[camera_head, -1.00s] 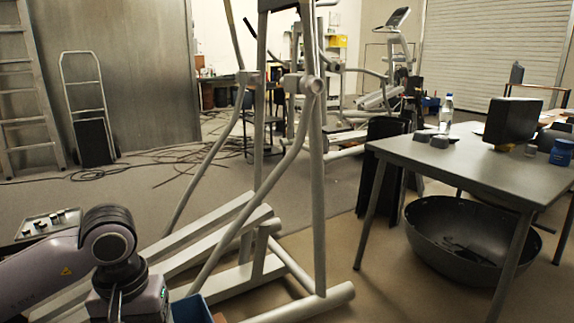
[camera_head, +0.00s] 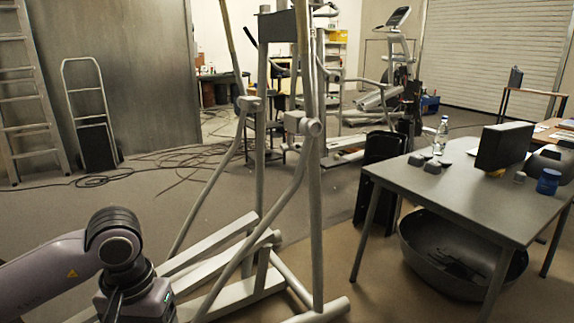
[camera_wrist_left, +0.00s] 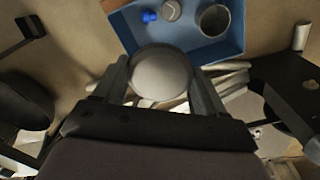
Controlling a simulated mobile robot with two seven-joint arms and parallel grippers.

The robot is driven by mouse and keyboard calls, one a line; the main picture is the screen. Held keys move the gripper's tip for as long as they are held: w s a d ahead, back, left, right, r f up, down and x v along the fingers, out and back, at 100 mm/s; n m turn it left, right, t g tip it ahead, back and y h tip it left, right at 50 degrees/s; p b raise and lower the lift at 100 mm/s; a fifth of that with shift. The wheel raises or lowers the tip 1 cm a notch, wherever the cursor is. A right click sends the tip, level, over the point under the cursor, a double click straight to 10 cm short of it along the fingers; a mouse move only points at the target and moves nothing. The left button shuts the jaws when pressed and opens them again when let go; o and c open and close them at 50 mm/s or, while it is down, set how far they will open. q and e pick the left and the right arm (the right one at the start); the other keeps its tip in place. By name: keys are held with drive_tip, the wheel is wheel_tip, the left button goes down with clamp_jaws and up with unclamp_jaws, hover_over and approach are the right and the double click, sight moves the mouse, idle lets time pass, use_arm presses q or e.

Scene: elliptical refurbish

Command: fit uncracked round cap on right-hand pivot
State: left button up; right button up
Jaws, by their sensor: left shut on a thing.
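My left gripper (camera_wrist_left: 158,82) is shut on a round, pale grey cap (camera_wrist_left: 160,72), held between its two fingers. The cap's visible face is smooth, and I see no crack on it. In the head view my left arm is at the lower left, with its fingers cut off at the bottom edge. The grey elliptical machine stands just right of it. Its right-hand pivot (camera_head: 313,128) is a round end on the right upright, and the left-hand pivot (camera_head: 249,104) is farther left. The held cap is apart from both. My right gripper is not in view.
In the wrist view a blue tray (camera_wrist_left: 228,47) holds a cup, a blue item and a small round piece. A grey table (camera_head: 455,195) at the right carries dark grey pieces (camera_head: 424,164), a bottle and a monitor. A large dark bowl (camera_head: 445,262) is beneath it.

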use_arm(q)
wheel_tip(320, 180, up, 8)
drive_tip(key=p, duration=0.7)
drive_tip(key=shift+r+p, duration=0.7)
drive_tip(key=shift+p, duration=0.25)
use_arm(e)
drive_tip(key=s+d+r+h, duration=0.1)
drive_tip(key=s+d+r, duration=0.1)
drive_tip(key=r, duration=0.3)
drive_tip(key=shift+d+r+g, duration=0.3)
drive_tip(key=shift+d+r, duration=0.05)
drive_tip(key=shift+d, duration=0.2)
use_arm(q)
drive_tip(key=shift+d, duration=0.1)
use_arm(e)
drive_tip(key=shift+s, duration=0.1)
